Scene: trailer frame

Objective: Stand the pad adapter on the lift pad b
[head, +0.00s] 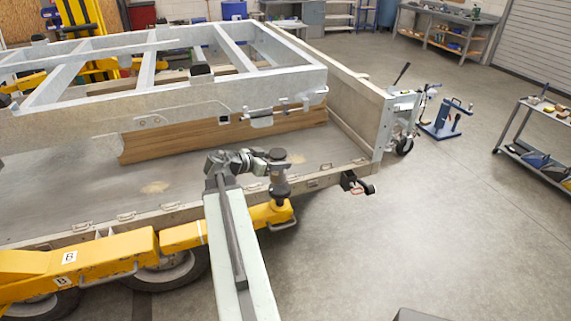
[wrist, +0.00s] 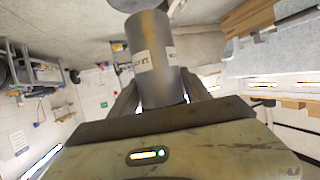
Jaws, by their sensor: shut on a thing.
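The pad adapter is a dark grey cylinder (head: 279,176); in the wrist view (wrist: 155,60) it carries a white label with dark lettering. My gripper (head: 272,157) is shut around it, with a finger on either side in the wrist view (wrist: 161,90). In the head view the adapter looks upright, above the end of the yellow lift arm (head: 265,217). A dark round disc (wrist: 135,4) shows past the adapter's far end in the wrist view; I cannot tell whether it is lift pad b or whether they touch. Labels with B mark the yellow lift (head: 120,252).
The galvanised trailer frame (head: 175,100) stands at the left and back, with the wooden sideboard (head: 345,105) close beyond my gripper. A hitch-like part (head: 357,184) sticks out to its right. Open floor (head: 420,220) lies right; a tool cart (head: 530,150) stands farther off.

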